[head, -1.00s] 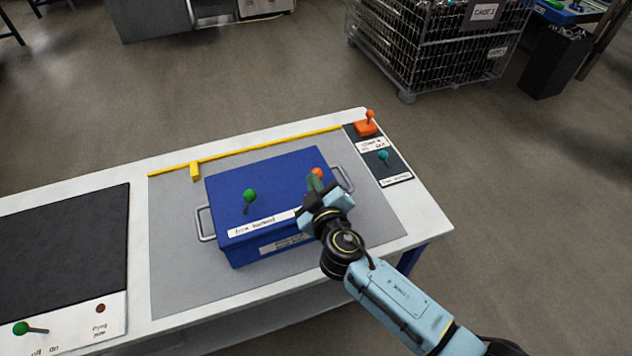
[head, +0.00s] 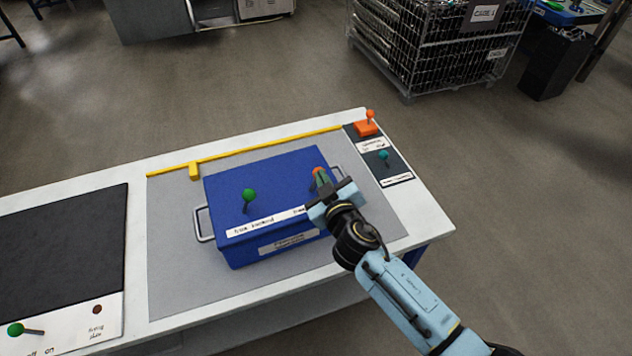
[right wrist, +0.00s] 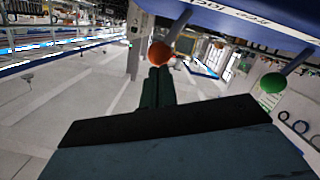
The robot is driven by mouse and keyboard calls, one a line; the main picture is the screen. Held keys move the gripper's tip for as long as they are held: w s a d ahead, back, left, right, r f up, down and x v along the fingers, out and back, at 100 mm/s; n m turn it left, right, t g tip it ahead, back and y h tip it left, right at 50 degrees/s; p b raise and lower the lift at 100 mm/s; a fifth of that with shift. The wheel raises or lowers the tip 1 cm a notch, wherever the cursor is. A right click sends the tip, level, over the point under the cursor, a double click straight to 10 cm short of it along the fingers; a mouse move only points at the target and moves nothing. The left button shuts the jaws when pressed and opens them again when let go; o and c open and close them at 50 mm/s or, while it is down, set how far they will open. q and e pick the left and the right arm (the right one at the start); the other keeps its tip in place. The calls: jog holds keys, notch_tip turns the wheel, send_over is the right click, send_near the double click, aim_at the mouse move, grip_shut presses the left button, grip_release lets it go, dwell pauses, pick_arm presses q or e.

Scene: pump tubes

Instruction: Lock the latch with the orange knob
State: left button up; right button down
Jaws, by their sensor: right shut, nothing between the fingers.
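The latch's orange knob (head: 317,170) stands on a short lever at the right end of the blue box's lid (head: 265,177). It also shows in the right wrist view (right wrist: 160,53), just beyond my fingertips. My right gripper (head: 321,179) is shut and empty, its fingertips right beside the knob on the near right side. In the right wrist view the closed fingers (right wrist: 158,74) point at the knob; I cannot tell whether they touch it. The gripper partly hides the lid's right front corner and its label. My left gripper is not in view.
A green-knobbed lever (head: 249,196) stands on the lid's left part. Metal handles (head: 203,223) flank the box. A yellow rail (head: 260,148) runs behind it. An orange switch (head: 367,126) and a teal knob (head: 384,156) sit at the table's right end. Grey mat (head: 180,275) is clear around the box.

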jog(key=shift+r, duration=0.1)
dwell(0.3)
jog(key=shift+s+r+p, duration=0.2)
jog(key=shift+r+p, duration=0.1)
jog(key=shift+p, duration=0.1)
jog(key=a+r+p+v, duration=0.1)
jog(key=v, duration=1.1)
jog(key=shift+s+r+p, duration=0.15)
jog(key=shift+r+p, duration=0.15)
jog(key=shift+p, duration=0.1)
jog(key=shift+a, duration=0.1)
